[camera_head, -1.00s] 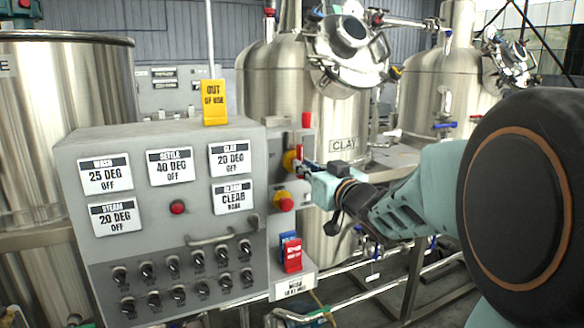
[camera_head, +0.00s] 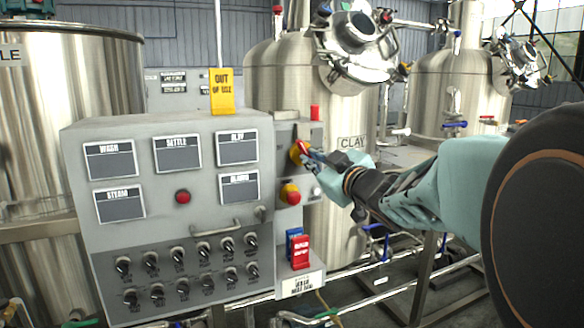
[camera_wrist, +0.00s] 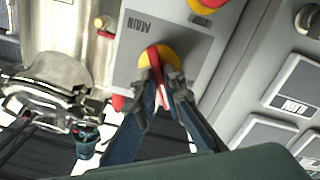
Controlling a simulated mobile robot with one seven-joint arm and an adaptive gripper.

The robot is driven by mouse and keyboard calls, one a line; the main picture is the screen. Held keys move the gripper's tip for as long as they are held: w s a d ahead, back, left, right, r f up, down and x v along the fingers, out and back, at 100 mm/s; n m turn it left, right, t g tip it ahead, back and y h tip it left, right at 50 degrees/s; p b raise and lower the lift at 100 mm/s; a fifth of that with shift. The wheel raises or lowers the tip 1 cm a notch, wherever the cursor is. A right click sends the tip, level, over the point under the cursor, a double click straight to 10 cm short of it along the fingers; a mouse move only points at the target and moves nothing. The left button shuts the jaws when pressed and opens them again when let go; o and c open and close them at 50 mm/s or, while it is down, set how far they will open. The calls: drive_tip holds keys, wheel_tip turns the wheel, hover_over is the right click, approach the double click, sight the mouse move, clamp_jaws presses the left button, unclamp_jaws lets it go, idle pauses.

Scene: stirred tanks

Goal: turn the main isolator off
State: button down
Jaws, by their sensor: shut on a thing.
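The main isolator is a red handle on a yellow disc on the grey side plate of the control panel, beside my gripper (camera_head: 310,154) in the head view. In the wrist view the red handle (camera_wrist: 154,58) lies across the yellow disc (camera_wrist: 173,56), under an upside-down "MAIN" label (camera_wrist: 139,24). My gripper (camera_wrist: 163,93) is shut on the handle, its dark fingers on either side of it. In the head view the handle (camera_head: 304,147) looks tilted; my fingers partly hide it.
The control panel (camera_head: 180,215) has blank displays (camera_head: 110,160) and several black knobs. A red button on yellow (camera_head: 290,194) sits just below the isolator. Red and blue tags (camera_head: 300,252) hang lower. An "OUT OF USE" sign (camera_head: 222,92) stands on top. Steel tanks (camera_head: 285,90) stand behind.

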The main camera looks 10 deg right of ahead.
drive_tip(key=n+b, duration=0.7)
drive_tip(key=n, duration=0.4)
drive_tip(key=shift+a, duration=0.1)
drive_tip(key=shift+n, duration=0.4)
drive_tip(key=c, duration=2)
unclamp_jaws()
drive_tip(key=shift+f, duration=0.1)
